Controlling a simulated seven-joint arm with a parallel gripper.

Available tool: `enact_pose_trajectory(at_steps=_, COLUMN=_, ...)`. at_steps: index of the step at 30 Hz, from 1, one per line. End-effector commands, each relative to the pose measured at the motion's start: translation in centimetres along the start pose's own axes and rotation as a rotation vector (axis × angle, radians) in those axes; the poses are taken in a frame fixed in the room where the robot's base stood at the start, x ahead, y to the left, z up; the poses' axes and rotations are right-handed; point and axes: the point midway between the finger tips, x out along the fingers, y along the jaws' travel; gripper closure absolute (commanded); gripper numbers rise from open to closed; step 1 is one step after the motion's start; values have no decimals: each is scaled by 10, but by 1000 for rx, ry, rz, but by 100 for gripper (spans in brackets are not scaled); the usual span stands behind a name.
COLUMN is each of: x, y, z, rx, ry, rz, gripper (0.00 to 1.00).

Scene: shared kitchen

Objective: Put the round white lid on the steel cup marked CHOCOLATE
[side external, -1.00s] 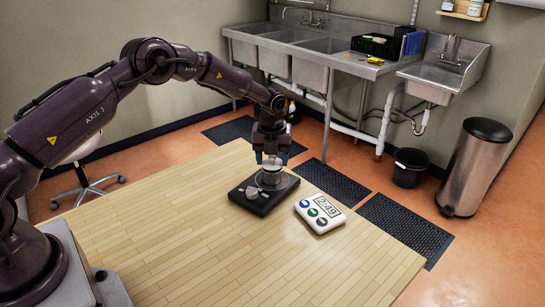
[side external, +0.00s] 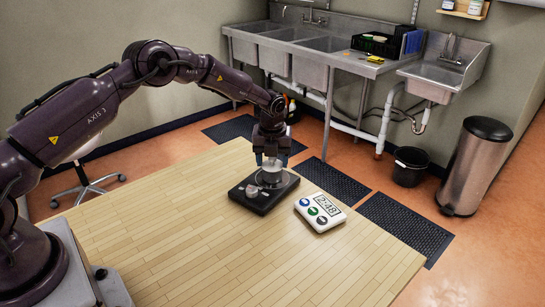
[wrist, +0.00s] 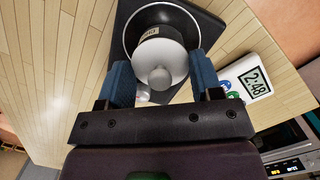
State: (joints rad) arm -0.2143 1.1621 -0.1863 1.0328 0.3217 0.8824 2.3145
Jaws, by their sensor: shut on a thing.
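The round white lid (wrist: 164,56) with its pale knob (wrist: 160,77) is between my gripper's blue fingers in the wrist view. My gripper (wrist: 160,68) is shut on it. The steel cup (side external: 271,177) stands under the gripper on the black base (side external: 257,203). A label (wrist: 150,33) with partly readable lettering shows just beyond the lid in the wrist view. The lid covers much of what lies under it, so I cannot tell whether it touches the cup's rim. My gripper also shows above the cup in the side view (side external: 271,160).
A white timer (side external: 320,211) reading 2:48 lies right of the black base on the wooden table (side external: 215,240). Small pale pieces (side external: 252,191) show at the base's front. The front and left of the table are clear. Sinks stand beyond the table.

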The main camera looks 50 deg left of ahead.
Motion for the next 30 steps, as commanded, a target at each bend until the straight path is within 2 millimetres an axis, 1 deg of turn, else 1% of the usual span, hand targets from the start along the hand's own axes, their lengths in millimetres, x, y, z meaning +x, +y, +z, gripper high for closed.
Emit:
enact_pose_trajectory(at_steps=1, x=1, y=0, z=0, rx=0, ry=0, rz=0, gripper=62)
enact_pose_trajectory(at_steps=2, x=1, y=0, z=0, rx=0, ry=-1, rz=0, gripper=36)
enact_pose_trajectory(at_steps=3, x=1, y=0, z=0, rx=0, ry=-1, rz=0, gripper=30)
enact_pose_trajectory(at_steps=10, x=1, y=0, z=0, rx=0, ry=0, rz=0, gripper=30)
enact_pose_trajectory(at_steps=13, x=-3, y=0, z=0, rx=0, ry=-1, rz=-1, gripper=30)
enact_pose_trajectory(at_steps=30, x=-48, y=0, z=0, rx=0, ry=-1, rz=-2, gripper=30)
